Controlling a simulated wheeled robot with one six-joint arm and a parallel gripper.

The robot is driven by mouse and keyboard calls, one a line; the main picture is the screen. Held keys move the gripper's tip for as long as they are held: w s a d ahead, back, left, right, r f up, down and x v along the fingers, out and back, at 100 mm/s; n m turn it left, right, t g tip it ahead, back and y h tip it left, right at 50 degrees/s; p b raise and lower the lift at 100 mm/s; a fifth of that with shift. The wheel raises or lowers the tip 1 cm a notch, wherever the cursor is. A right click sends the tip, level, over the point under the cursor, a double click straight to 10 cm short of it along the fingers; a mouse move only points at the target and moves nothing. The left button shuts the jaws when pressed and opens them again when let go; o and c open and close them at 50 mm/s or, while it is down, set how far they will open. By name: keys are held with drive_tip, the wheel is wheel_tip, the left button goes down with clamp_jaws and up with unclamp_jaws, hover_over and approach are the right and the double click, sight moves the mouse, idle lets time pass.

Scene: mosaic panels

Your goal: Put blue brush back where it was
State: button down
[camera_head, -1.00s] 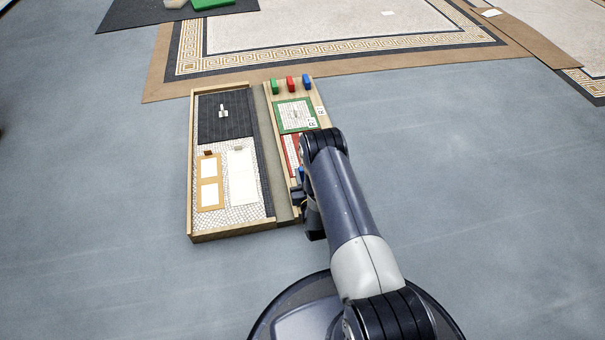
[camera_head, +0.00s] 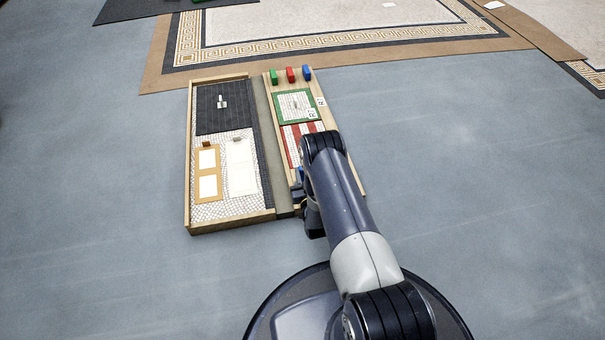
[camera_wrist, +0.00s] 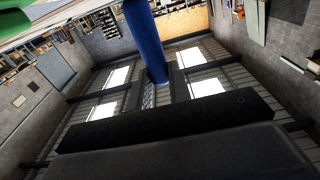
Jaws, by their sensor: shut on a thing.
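A blue rod-like thing (camera_wrist: 147,40), likely the blue brush, runs down from the top of the wrist view. A bit of blue (camera_head: 299,174) also shows beside my arm in the head view. My gripper (camera_head: 299,203) is low over the near end of the right tray (camera_head: 354,172), partly hidden by my arm. It is shut on the blue brush; its fingertips and the contact are not clearly visible. Green (camera_head: 273,77), red (camera_head: 290,75) and blue (camera_head: 307,73) blocks stand at the tray's far end.
A green-bordered panel (camera_head: 280,108) and a red-and-white panel (camera_head: 291,142) lie in the right tray. A left tray (camera_head: 188,160) holds a dark panel (camera_head: 228,120) and two small frames. Clear grey floor lies on both sides; a patterned mosaic (camera_head: 330,40) lies beyond.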

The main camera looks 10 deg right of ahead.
drive_tip(key=shift+f, duration=0.5)
drive_tip(key=c, duration=1.2)
unclamp_jaws()
drive_tip(key=shift+c, duration=0.2)
drive_tip(key=shift+s, duration=0.1)
